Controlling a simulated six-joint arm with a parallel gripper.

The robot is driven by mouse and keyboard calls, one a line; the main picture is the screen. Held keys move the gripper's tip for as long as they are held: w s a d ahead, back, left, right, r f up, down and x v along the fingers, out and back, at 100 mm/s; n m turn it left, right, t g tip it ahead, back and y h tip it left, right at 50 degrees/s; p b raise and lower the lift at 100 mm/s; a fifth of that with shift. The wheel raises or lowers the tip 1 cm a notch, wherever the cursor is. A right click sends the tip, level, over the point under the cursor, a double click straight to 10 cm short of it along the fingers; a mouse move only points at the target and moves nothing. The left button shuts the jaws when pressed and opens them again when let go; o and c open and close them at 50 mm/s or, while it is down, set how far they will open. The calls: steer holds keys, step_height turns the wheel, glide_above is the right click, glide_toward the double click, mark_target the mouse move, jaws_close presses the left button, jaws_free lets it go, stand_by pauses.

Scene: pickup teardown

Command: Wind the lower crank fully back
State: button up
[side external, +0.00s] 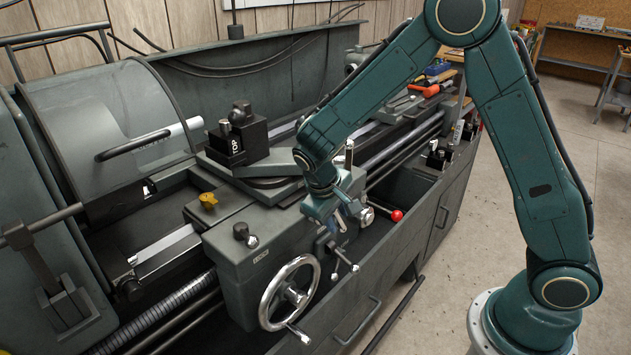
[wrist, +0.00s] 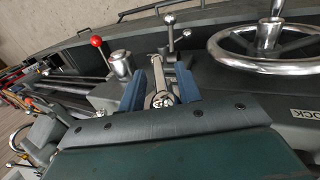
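The lower crank (side external: 343,262) is a small metal crank with ball ends on the front of the lathe carriage, just below my gripper in the side view. In the wrist view its ball-ended bar (wrist: 170,42) shows beyond my fingertips. My gripper (side external: 341,214) points down at the carriage front. In the wrist view its two blue fingers (wrist: 161,84) stand apart, on either side of a bright metal rod with a round end (wrist: 162,99). Gaps appear between rod and fingers. I cannot tell whether either finger touches it, and the fingertips are partly hidden in the side view.
A large chrome handwheel (side external: 290,293) is left of my gripper and also shows in the wrist view (wrist: 265,45). A red-knobbed lever (side external: 396,215) and a silver knob (wrist: 120,64) are close by. The tool post (side external: 237,137) stands above. Open floor lies in front.

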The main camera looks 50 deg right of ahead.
steer(key=shift+d+y, duration=0.15)
steer(key=shift+y, duration=0.35)
steer(key=shift+r, duration=0.2)
steer(key=d+v, duration=0.1)
steer(key=v, duration=1.3)
steer(key=s+d+r+t+y, duration=0.1)
steer(key=s+r+t, duration=0.1)
steer(key=s, duration=0.8)
steer(key=s+d+r+t+y, duration=0.1)
steer(key=s+r+t+y, duration=0.1)
steer(key=s, duration=0.9)
steer(key=shift+s+r+t+y, duration=0.3)
steer(key=shift+r+t, duration=0.5)
steer(key=shift+r, duration=0.35)
steer(key=shift+d, duration=0.1)
